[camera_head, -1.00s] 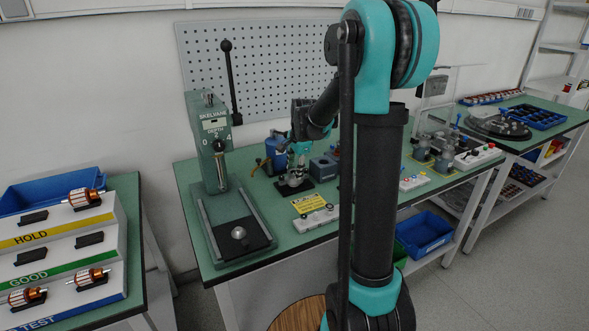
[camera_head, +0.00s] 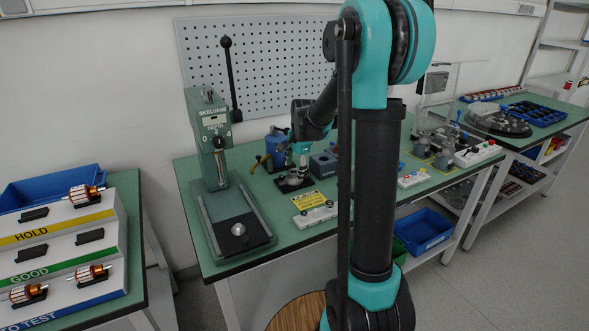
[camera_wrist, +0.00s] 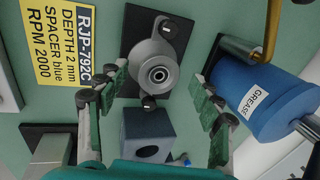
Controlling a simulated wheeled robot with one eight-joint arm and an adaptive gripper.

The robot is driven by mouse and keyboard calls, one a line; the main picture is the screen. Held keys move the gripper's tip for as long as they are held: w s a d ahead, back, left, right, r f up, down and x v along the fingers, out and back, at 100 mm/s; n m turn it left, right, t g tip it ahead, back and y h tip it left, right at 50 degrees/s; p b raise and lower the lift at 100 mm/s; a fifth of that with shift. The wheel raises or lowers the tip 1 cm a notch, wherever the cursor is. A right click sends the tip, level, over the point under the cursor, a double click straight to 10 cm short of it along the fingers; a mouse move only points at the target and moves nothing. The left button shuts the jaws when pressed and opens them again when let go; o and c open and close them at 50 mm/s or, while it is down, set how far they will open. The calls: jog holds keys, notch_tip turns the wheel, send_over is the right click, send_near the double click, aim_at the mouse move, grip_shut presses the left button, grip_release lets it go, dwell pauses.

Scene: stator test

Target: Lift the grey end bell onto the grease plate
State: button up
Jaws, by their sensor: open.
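The grey end bell (camera_wrist: 160,74) is a round flanged part with a bearing-like bore in its middle. In the wrist view it lies on the black grease plate (camera_wrist: 133,30), with a dark knob above and another below it. The plate also shows on the bench in the head view (camera_head: 296,189), where the bell is small and partly hidden. My gripper (camera_wrist: 157,84) is open, with its green-padded fingers on the left and right of the bell. No finger visibly touches the bell. In the head view my gripper (camera_head: 301,160) is over the plate.
A blue grease canister (camera_wrist: 264,104) with a brass spout stands close to the right fingers. A grey block with a round hole (camera_wrist: 150,133) is below the plate. A yellow label card (camera_wrist: 65,45) lies left. The press (camera_head: 216,150) stands further left.

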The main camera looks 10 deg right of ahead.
jog(key=shift+r, duration=0.15)
jog(key=v, duration=1.1)
jog(key=shift+s+r, duration=0.15)
jog(key=shift+r, duration=0.25)
jog(key=shift+d, duration=0.1)
